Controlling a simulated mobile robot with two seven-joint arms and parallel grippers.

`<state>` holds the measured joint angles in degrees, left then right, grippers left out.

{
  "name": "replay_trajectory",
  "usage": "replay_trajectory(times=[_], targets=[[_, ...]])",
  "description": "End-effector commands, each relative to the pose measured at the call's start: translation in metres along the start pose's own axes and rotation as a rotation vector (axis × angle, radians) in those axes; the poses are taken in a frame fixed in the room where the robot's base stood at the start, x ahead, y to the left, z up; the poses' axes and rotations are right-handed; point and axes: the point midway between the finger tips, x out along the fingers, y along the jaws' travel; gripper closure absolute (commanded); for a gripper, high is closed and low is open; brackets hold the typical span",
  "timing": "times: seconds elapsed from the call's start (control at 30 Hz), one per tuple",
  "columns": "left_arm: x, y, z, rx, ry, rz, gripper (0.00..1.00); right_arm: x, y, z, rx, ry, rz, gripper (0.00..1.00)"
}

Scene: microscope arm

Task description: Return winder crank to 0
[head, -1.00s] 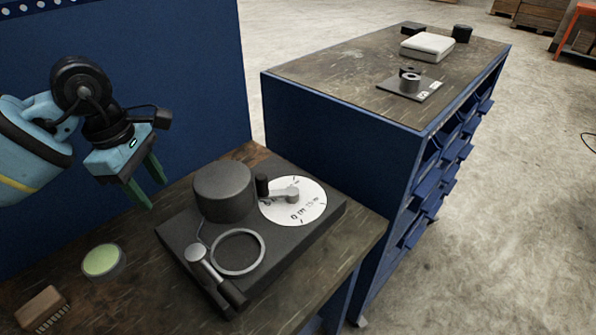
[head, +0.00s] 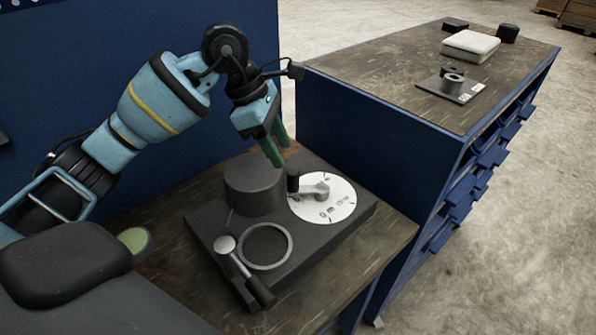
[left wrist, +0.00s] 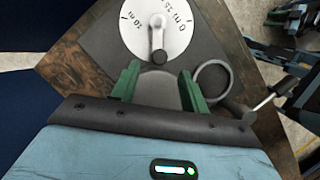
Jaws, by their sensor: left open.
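The dark winder device (head: 330,230) sits on the near workbench. Its winder crank (head: 312,191) has a grey arm and a black upright knob (head: 293,181), over a white dial (head: 335,205) with printed marks. The crank arm points from the dial's hub to the left, towards the dark drum (head: 254,184). My left gripper (head: 278,158) is open and empty, above and just behind the knob. In the left wrist view its green fingers (left wrist: 157,88) stand apart, with the knob (left wrist: 159,57) beyond the tips and the dial (left wrist: 157,25) above.
A lever with a round grey knob (head: 225,244) and a ring (head: 265,246) are on the device's near side. A green-topped round thing (head: 134,239) is partly hidden by my body. A blue cabinet (head: 380,130) stands close to the right, with several items on top.

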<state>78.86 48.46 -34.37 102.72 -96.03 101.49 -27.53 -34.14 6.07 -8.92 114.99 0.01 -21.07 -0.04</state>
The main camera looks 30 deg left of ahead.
Motion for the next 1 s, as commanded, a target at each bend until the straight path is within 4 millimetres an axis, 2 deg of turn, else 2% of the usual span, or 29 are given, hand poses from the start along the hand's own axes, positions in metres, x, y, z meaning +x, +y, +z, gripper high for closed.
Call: replay_trajectory(times=[0.3,0.5,0.63,0.9,1.0], targets=[[0.045,-0.001,0.000,0.001,0.002,-0.004,0.55,0.001,0.001,-0.003,-0.002,0.006,0.001,0.64],[0.067,0.000,0.000,0.002,0.001,-0.001,0.55,0.000,0.001,-0.004,-0.003,0.007,0.002,0.64],[0.073,0.000,0.000,0.002,0.000,-0.001,0.55,0.000,0.001,-0.004,-0.003,0.006,0.002,0.64],[0.074,0.000,0.000,0.002,0.001,0.000,0.55,0.000,0.001,-0.003,-0.003,0.005,0.002,0.64],[0.074,0.000,0.000,0.002,0.001,0.000,0.68,-0.001,0.001,-0.002,-0.003,0.004,0.001,0.64]])
